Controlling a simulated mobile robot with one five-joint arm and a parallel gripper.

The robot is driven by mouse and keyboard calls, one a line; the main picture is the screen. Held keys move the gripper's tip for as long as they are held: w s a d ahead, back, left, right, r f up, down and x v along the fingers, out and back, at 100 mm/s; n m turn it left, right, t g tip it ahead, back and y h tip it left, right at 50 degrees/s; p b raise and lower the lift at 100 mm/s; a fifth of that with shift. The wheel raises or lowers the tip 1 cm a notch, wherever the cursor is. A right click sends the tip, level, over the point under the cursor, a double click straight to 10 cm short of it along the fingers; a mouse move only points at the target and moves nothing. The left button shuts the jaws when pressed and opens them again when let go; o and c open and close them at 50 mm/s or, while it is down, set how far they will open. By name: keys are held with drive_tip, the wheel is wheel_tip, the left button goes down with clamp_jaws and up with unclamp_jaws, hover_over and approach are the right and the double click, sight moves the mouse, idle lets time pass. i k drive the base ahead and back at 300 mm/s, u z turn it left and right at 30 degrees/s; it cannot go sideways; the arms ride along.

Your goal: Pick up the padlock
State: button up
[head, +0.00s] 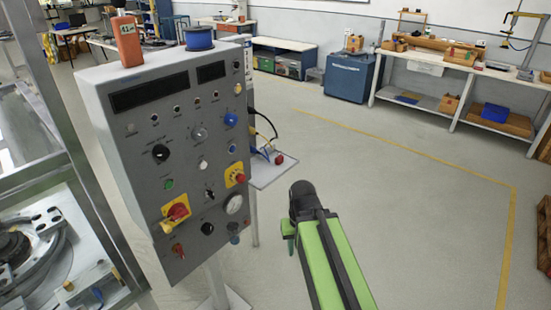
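I cannot pick out a padlock with certainty in the head view. A small red piece (178,250) hangs low on the front of the grey control box, below a red and yellow rotary switch (175,214). It is too small to tell what it is. An orange labelled block (127,42) stands upright on top of the box, at its left. My green and black arm (335,265) reaches up from the bottom, right of the box and apart from it. No gripper fingers show.
The grey control box (130,130) stands on a post, with a blue spool (199,38) on top. A small shelf (270,172) juts out behind it. A metal-framed machine (60,235) is at left. Open floor lies right of my arm.

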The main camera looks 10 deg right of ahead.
sight(279, 160)
drive_tip(key=u, duration=2.25)
drive_tip(key=k, duration=0.9)
drive_tip(key=z, duration=0.9)
drive_tip(key=i, duration=1)
drive_tip(key=u, duration=0.05)
